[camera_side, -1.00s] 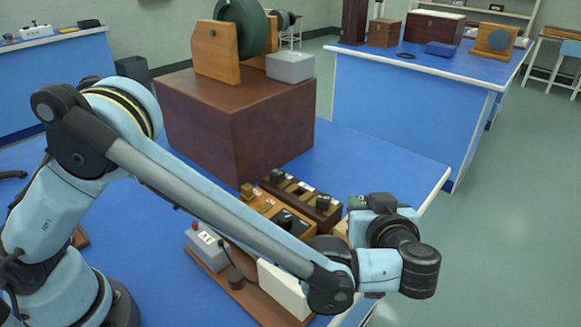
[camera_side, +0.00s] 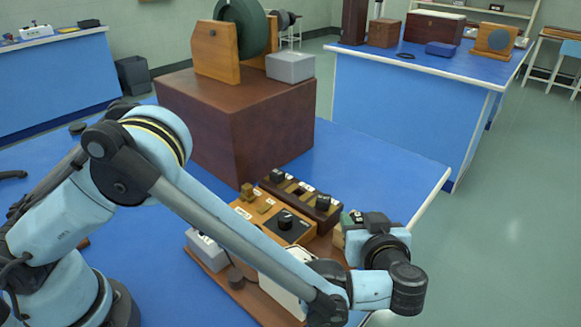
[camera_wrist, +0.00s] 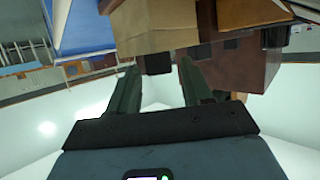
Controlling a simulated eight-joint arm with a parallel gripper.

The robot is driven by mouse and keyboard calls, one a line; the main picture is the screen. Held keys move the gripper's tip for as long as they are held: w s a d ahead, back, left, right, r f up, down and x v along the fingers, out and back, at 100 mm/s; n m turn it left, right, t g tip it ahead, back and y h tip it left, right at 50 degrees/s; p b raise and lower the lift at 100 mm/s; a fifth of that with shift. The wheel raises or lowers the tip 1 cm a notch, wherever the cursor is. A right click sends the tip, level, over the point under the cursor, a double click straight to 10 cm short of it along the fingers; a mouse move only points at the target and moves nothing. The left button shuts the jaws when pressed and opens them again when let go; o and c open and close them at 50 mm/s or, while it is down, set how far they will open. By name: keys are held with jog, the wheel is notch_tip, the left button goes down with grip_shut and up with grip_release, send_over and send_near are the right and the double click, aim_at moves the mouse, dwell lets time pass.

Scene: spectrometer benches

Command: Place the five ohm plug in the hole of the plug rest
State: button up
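In the side view, a dark wooden box (camera_side: 288,193) carries black-topped plugs (camera_side: 323,202), with a lighter wooden block (camera_side: 262,207) with brass pieces and another black knob (camera_side: 285,218) in front of it. The labels are too small to read, so I cannot tell which plug is the five ohm one. I cannot single out the plug rest. My gripper (camera_wrist: 157,85) shows two fingers apart in the wrist view. A small dark block (camera_wrist: 157,63) appears between and beyond the fingertips; no contact is visible.
A large brown box (camera_side: 235,125) with a green wheel (camera_side: 240,35) stands behind the small apparatus. A grey box (camera_side: 205,248) and a white box (camera_side: 285,275) sit on a wooden base in front. The blue bench top (camera_side: 375,165) is clear at the right.

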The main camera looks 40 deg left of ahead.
jog(key=shift+r, duration=0.1)
jog(key=shift+s+d+r, duration=0.15)
jog(key=shift+d, duration=0.05)
jog(key=v, duration=1.1)
jog(key=shift+s+d+r, duration=0.1)
jog(key=shift+s+d, duration=0.1)
jog(key=w+a+r+m+g+h, duration=0.2)
jog(key=a+m+h, duration=0.1)
jog(key=a, duration=0.3)
jog(key=w+a+r+m+g+h, duration=0.1)
jog(key=w+a+m+g+h, duration=0.15)
jog(key=a, duration=0.35)
jog(key=s+a+r+m+t+h, duration=0.2)
jog(key=s+a+r+h, duration=0.2)
jog(key=a+r+h, duration=0.4)
jog(key=s+a+f+y, duration=0.1)
jog(key=s+a+f, duration=0.1)
jog(key=a, duration=0.1)
jog(key=s+a+f+m+y, duration=0.1)
jog(key=s+a+f, duration=0.1)
jog(key=a+f, duration=0.1)
jog(key=s+a+f+y, duration=0.2)
jog(key=s+a+f, duration=0.1)
jog(key=a, duration=0.1)
jog(key=shift+a+m, duration=0.2)
jog(key=shift+m, duration=0.05)
